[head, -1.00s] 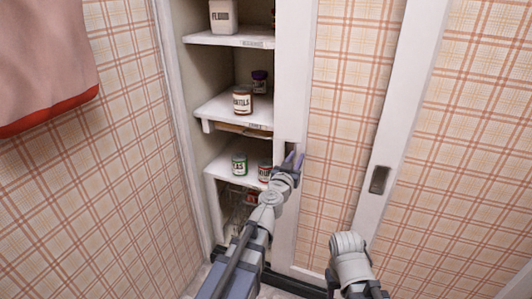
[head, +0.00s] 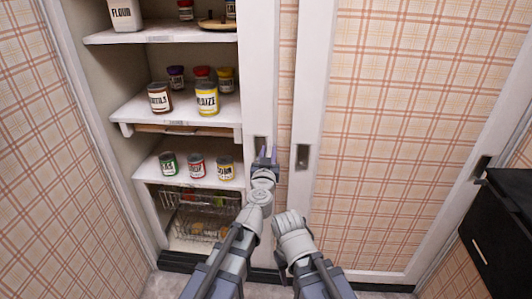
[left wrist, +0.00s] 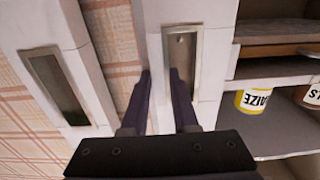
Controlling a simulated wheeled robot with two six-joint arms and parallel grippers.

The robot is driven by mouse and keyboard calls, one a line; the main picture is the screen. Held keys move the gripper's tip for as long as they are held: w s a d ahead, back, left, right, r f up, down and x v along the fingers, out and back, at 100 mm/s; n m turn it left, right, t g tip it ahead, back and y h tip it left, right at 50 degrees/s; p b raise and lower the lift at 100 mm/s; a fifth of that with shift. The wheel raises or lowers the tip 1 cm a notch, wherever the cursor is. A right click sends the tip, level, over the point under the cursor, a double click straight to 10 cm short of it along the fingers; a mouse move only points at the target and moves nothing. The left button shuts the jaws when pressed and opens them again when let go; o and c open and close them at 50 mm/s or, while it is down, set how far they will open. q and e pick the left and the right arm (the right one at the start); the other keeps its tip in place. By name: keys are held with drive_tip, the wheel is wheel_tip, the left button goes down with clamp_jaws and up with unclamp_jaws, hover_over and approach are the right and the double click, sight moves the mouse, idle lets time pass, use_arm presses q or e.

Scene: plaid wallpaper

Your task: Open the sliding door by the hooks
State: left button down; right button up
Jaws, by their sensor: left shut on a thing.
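The front sliding door (head: 286,60) has plaid panels and white stiles, with the open shelves to its left. Its left stile has a recessed metal handle (head: 260,146), which also shows in the left wrist view (left wrist: 183,52). My left gripper (head: 265,155) is at this handle. In the left wrist view its dark fingers (left wrist: 164,95) straddle the white stile, one at the recess, shut on the door. A second handle (head: 302,157) is on the neighbouring door's stile, close to the right. My right arm's rounded joint shows low beside the left arm; its fingers do not show.
White shelves (head: 160,35) hold several jars, among them a yellow one (head: 207,100), with a wire basket (head: 200,200) below. A black cabinet (head: 500,235) stands at the right. A plaid wall (head: 65,150) is on the left.

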use_arm(q)
drive_tip(key=shift+w, duration=0.1)
drive_tip(key=c, duration=0.7)
unclamp_jaws()
